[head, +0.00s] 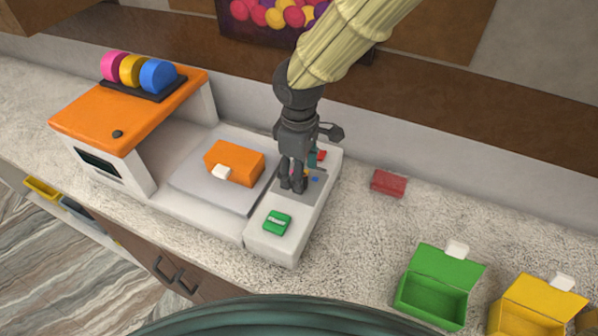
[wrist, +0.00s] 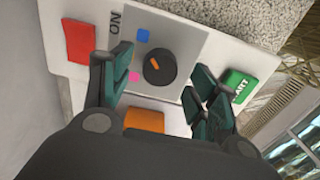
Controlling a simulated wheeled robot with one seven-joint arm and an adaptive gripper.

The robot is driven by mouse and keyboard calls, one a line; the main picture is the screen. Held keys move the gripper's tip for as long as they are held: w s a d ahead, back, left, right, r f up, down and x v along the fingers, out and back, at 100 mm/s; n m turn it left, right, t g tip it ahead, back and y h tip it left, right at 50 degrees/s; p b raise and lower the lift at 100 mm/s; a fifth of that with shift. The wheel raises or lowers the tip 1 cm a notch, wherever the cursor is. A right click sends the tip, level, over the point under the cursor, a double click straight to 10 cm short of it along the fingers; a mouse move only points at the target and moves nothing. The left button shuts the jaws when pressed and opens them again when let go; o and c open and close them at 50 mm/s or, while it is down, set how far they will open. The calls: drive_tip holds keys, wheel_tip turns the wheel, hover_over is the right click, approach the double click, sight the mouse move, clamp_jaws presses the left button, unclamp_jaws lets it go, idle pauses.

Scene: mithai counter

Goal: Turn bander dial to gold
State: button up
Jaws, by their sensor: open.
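The bander dial (wrist: 159,68) is a round black knob with an orange pointer mark, on a grey panel (wrist: 185,40). I see no clear gold mark in that view; part of the panel is hidden by my right finger. My gripper (wrist: 160,82) is open, its fingers on either side of the dial and apart from it. In the head view my gripper (head: 292,184) points down over the panel and hides the dial.
The bander has a green start button (head: 277,222), a red button (wrist: 80,43) and an orange-topped housing (head: 130,112) with coloured rolls. An orange box (head: 235,162) lies on its plate. A red block (head: 388,183), green box (head: 435,285) and yellow box (head: 535,305) stand right.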

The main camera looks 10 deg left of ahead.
drive_tip(key=shift+f, duration=0.95)
drive_tip(key=c, duration=1)
drive_tip(key=shift+c, duration=0.2)
drive_tip(key=shift+r+n+p, duration=0.1)
drive_tip(key=shift+n+p, duration=0.2)
drive_tip(key=shift+p, duration=0.05)
drive_tip(key=n+p, duration=0.2)
drive_tip(key=shift+r+n, duration=0.1)
drive_tip(key=shift+n, duration=0.2)
drive_tip(key=n+p, duration=0.3)
drive_tip(key=n, duration=0.2)
drive_tip(key=shift+p, duration=0.35)
drive_tip(key=shift+n, duration=0.4)
